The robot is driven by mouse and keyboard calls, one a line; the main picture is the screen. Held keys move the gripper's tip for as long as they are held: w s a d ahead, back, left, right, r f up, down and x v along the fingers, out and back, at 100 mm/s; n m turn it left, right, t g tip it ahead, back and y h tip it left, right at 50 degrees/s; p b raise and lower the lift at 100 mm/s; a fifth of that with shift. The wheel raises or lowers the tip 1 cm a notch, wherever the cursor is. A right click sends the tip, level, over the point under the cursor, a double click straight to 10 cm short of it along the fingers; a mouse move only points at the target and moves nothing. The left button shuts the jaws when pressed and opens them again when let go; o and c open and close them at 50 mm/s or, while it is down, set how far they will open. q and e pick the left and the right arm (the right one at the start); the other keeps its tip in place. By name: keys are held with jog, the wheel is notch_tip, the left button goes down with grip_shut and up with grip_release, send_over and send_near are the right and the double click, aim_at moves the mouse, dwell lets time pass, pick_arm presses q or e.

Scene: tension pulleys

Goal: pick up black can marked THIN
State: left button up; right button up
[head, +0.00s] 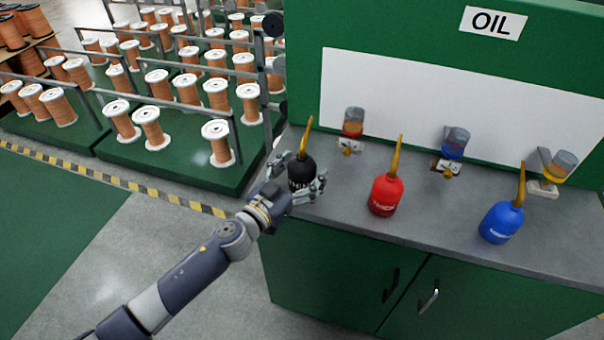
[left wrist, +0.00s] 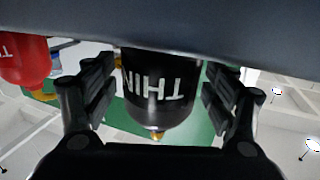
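The black can marked THIN (head: 301,174) stands upright on the grey counter top near its left end, with a thin yellow spout pointing up. My left gripper (head: 302,172) is around it, one finger on each side. In the left wrist view the black can (left wrist: 160,90) sits between the two fingers (left wrist: 160,95), its white THIN lettering upside down. The fingers are spread, with a small gap beside the can on the left; contact on the right is unclear. My right gripper is not in view.
A red can (head: 385,195) and a blue can (head: 501,222) stand to the right on the counter (head: 440,228). Small oil cups (head: 353,122) are mounted along the white back panel (head: 450,100). Racks of copper spools (head: 215,142) stand at the left.

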pick_arm(q)
jog(key=c, duration=1.2)
jog(key=shift+r, duration=0.1)
